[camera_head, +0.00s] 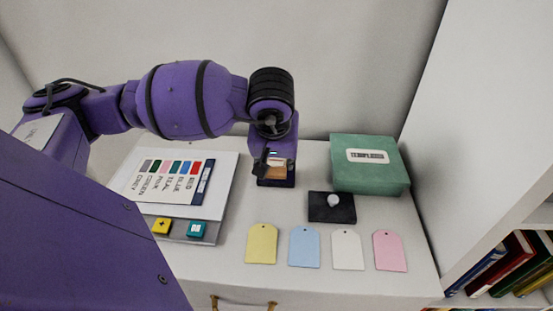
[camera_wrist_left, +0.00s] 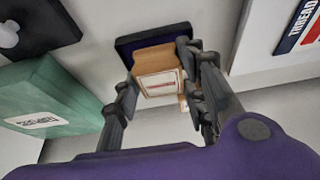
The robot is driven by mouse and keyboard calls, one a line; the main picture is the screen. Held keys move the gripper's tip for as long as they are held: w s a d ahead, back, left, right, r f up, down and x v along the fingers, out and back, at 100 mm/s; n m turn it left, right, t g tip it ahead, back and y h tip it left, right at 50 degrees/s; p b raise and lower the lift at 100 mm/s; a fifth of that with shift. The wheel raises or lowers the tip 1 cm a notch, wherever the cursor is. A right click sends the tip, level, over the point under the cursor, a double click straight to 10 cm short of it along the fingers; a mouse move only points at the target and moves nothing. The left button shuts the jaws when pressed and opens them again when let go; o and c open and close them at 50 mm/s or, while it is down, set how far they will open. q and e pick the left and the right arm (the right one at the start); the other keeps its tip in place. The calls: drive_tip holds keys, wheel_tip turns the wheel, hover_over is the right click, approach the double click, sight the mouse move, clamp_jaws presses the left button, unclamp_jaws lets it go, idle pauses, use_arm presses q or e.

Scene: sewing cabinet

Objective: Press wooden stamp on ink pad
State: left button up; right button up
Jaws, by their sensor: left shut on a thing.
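The wooden stamp (camera_head: 277,171) is a light brown block, and its pale label with a red line shows in the left wrist view (camera_wrist_left: 158,84). My left gripper (camera_head: 271,161) is shut on the stamp, with one finger on each side of it in the left wrist view (camera_wrist_left: 160,76). The ink pad (camera_head: 276,183) is a dark, purple-blue square at the stamp's base, also seen in the left wrist view (camera_wrist_left: 142,44). The stamp is over the pad; I cannot tell whether they touch. The stamp's underside is hidden. My right gripper is not in view.
A black square with a grey knob (camera_head: 320,212) lies right of the pad, before a green box (camera_head: 370,177). A color chart (camera_head: 147,208) lies left. Yellow (camera_head: 261,244), blue (camera_head: 304,248), white (camera_head: 347,250) and pink tags (camera_head: 390,251) line the front.

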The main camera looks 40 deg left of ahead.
use_arm(q)
drive_tip(key=shift+f, duration=0.35)
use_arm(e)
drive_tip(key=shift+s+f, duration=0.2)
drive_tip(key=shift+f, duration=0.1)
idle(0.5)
use_arm(q)
drive_tip(key=shift+r, duration=0.1)
idle(0.4)
drive_tip(key=shift+r+p, duration=0.95)
drive_tip(key=shift+r, duration=2.5)
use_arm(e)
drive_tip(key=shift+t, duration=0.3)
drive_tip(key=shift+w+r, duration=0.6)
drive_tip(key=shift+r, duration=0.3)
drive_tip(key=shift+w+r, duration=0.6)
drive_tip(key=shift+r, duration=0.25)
